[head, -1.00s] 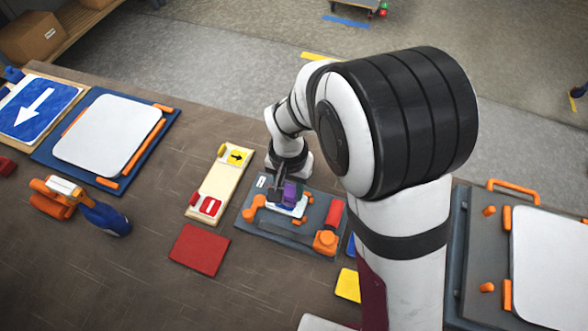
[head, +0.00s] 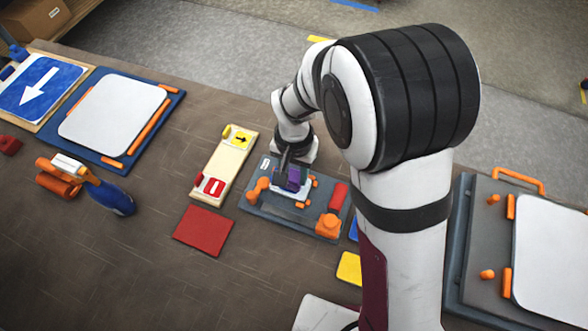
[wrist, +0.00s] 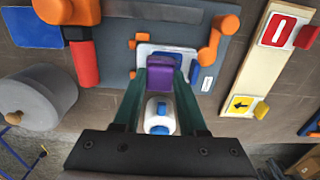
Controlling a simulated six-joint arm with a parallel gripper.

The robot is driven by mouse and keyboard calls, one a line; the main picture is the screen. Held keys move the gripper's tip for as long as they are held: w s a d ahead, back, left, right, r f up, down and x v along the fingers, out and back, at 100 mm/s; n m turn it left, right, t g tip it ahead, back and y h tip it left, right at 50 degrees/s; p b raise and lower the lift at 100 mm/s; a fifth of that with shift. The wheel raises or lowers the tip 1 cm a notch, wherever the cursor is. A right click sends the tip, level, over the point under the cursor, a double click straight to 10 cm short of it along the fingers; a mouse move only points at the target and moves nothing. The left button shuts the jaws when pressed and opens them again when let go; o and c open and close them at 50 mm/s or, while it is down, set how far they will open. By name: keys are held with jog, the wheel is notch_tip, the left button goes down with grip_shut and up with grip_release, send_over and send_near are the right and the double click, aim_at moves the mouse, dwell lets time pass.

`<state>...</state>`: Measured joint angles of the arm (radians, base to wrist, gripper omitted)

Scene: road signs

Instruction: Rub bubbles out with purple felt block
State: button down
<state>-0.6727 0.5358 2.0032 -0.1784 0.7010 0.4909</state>
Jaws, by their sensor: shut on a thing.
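The purple felt block (head: 294,178) is between the fingers of my gripper (head: 287,172). In the wrist view, my gripper (wrist: 160,85) is shut on the purple block (wrist: 160,72), with one dark green finger on each side. The block sits over a small white-edged blue sign plate (wrist: 178,54) on a grey fixture board (wrist: 118,42). The plate (head: 301,196) shows partly beside the block in the head view. Whether the block touches it is hard to tell. Bubbles are too small to make out. A white and blue piece (wrist: 160,116) shows between the fingers, behind the block.
Orange clamps (head: 257,190) and a red-handled orange part (head: 329,224) stand on the fixture board. A cream strip with small signs (head: 224,165), a red pad (head: 204,230) and a yellow pad (head: 349,268) lie near. A blue-and-orange tool (head: 108,196) lies left.

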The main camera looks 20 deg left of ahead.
jog(key=shift+f, duration=0.3)
jog(key=shift+s, duration=0.55)
jog(key=shift+w, duration=0.75)
jog(key=shift+s, duration=0.55)
jog(key=shift+w, duration=0.15)
jog(key=shift+r, duration=2.5)
jog(key=shift+w, duration=0.1)
